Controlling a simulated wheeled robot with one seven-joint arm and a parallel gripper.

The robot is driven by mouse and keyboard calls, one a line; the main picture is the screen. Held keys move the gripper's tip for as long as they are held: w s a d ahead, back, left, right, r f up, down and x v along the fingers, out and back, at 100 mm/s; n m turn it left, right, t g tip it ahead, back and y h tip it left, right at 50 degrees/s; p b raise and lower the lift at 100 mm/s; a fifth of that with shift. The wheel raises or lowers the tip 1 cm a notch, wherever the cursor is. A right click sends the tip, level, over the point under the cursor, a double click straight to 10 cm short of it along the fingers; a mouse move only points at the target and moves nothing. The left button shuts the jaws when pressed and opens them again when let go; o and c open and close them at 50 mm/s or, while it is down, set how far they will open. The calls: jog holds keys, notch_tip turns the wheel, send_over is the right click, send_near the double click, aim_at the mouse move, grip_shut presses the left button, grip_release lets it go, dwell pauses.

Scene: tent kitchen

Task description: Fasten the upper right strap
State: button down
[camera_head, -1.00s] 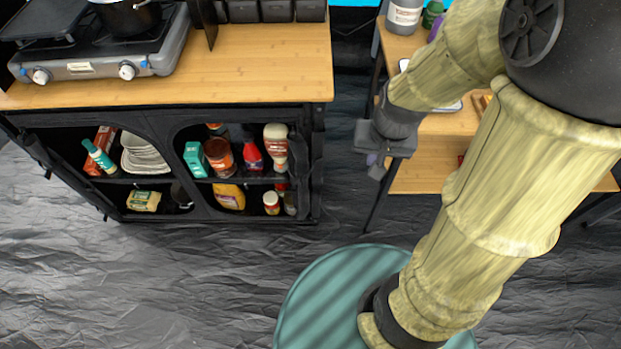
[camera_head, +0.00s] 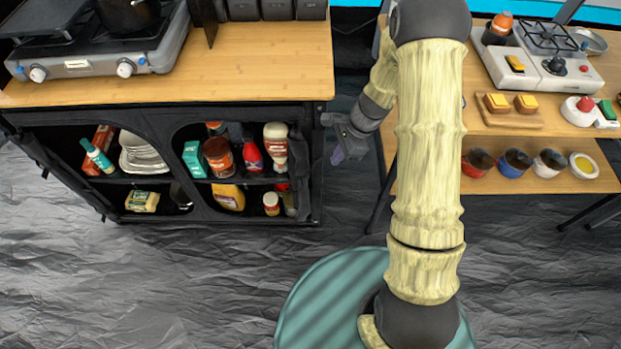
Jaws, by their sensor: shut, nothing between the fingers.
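The black fabric cabinet (camera_head: 160,113) stands at the left under a wooden top. A dark rolled flap (camera_head: 301,150) hangs along the right side of its right opening. The upper right strap cannot be told apart from the black fabric there. My gripper (camera_head: 337,157) is just right of the cabinet's upper right corner, pointing down, apart from the flap. It is shut and empty, and its fingertips look small.
Bottles, cans and plates fill the cabinet shelves. A gas stove (camera_head: 100,55) stands on the wooden top (camera_head: 255,70). A second table (camera_head: 480,115) with a burner (camera_head: 550,65) and several cups is at the right. Dark floor lies in front.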

aim_at(302, 176)
jog(key=s+a+f+b, duration=0.1)
jog(key=a+f+b, duration=0.1)
jog(key=a+f, duration=0.5)
jog(key=shift+x, duration=1.15)
jog(key=shift+s+d, duration=0.1)
jog(key=shift+d, duration=0.05)
jog(key=shift+f, duration=0.1)
